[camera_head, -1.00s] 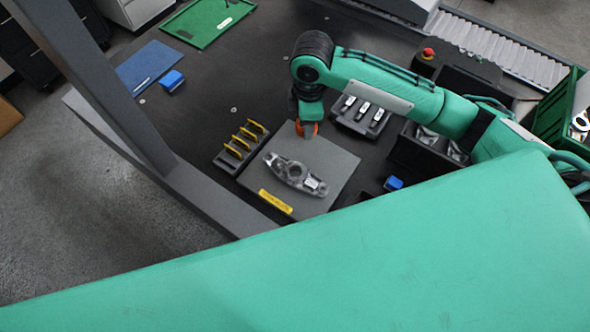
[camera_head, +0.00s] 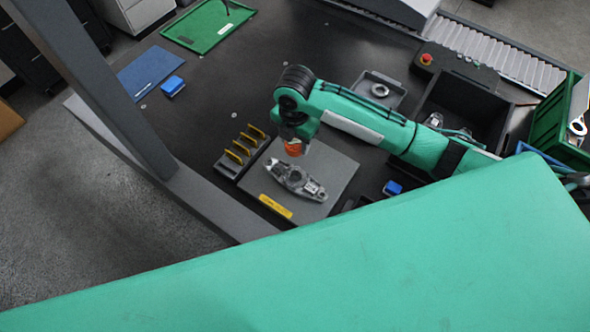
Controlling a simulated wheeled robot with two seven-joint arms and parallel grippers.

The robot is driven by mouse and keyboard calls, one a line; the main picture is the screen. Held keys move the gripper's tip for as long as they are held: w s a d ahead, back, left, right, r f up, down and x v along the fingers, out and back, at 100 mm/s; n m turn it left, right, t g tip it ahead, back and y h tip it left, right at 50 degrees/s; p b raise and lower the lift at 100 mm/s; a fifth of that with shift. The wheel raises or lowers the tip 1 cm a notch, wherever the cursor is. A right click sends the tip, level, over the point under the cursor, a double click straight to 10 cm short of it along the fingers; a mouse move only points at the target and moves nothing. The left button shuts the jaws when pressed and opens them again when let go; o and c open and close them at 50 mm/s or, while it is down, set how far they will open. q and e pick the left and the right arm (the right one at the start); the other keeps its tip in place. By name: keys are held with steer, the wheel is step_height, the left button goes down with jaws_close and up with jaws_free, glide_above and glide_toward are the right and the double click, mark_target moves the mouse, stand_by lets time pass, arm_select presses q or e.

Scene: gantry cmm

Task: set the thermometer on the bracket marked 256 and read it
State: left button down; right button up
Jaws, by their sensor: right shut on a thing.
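A grey metal bracket (camera_head: 296,180) lies on a grey plate (camera_head: 334,166). A yellow label (camera_head: 275,206) is at the plate's near edge; its writing is too small to read. My right gripper (camera_head: 294,148), pointing down, is above the far part of the plate, just behind the bracket. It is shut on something. Orange shows at its jaws, but I cannot tell whether this is the thermometer or part of the gripper. No thermometer can be made out for certain. My left gripper is not in view.
A rack with yellow-edged pieces (camera_head: 226,167) stands left of the plate. A blue block (camera_head: 392,188) is at its right. Behind my right arm are a grey tray (camera_head: 399,89) with a ring and a dark bin (camera_head: 465,101). A grey post (camera_head: 100,90) crosses the left.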

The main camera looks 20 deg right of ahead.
mark_target(295, 143)
step_height(295, 143, down, 16)
steer(key=p, duration=0.3)
steer(key=shift+f, duration=0.15)
steer(key=o, duration=1)
step_height(295, 143, up, 12)
steer(key=shift+r+b, duration=0.15)
steer(key=shift+b, duration=1)
